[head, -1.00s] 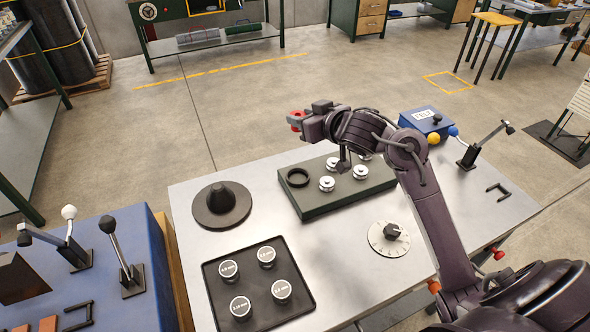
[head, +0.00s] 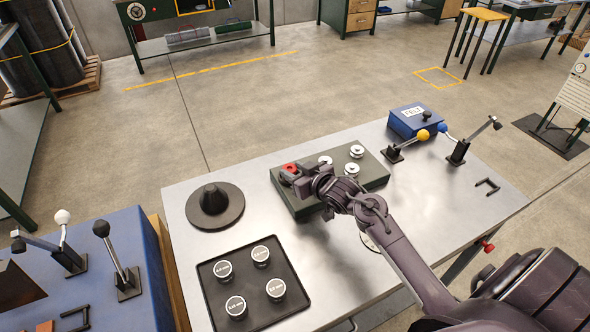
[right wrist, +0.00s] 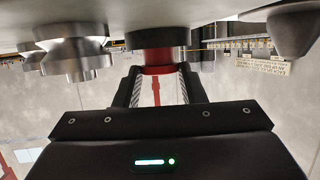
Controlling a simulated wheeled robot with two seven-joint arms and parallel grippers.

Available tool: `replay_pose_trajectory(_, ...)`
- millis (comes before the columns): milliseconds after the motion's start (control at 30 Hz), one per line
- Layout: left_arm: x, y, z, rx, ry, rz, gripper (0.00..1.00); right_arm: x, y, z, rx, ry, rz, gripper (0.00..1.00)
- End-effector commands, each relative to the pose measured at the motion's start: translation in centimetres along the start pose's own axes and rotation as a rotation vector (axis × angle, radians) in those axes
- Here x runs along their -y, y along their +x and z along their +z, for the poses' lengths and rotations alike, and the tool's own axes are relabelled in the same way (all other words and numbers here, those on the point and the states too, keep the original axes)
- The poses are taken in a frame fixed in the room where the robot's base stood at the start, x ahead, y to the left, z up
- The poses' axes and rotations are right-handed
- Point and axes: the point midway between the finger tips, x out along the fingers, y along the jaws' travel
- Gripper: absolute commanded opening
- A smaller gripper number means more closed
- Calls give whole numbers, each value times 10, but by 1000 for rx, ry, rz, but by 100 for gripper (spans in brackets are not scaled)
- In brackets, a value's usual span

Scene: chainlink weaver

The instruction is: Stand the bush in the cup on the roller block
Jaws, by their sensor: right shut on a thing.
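The red bush (head: 289,167) is at the left end of the dark green roller block (head: 374,170). My right gripper (head: 287,176) is shut on it, low over the block. In the right wrist view the bush (right wrist: 160,70) shows as a red band at the mouth of the dark round cup (right wrist: 155,40), between my fingertips (right wrist: 157,78). How deep it sits in the cup I cannot tell. In the head view my gripper hides the cup. My left gripper is not in view.
Silver rollers (head: 357,151) stand on the block beside my gripper. A dark cone on a disc (head: 214,202) and a black tray (head: 212,286) with several labelled round pieces lie to the left. A blue box (head: 408,122) and levers stand at the back right.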

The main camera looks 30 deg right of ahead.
Motion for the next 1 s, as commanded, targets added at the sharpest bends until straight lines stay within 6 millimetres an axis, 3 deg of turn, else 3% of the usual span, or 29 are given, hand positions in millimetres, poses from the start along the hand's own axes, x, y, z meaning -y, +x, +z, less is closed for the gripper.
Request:
replay_pose_trajectory(333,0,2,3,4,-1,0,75,0,1,3,-1,0,0,11)
replay_pose_trajectory(367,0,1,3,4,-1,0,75,0,1,3,-1,0,0,39)
replay_pose_trajectory(500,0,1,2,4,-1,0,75,0,1,2,-1,0,-1,58)
replay_pose_trajectory(867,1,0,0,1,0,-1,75,0,-1,0,-1,0,0,58)
replay_pose_trajectory(1000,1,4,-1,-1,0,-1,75,0,-18,3,0,0,0,58)
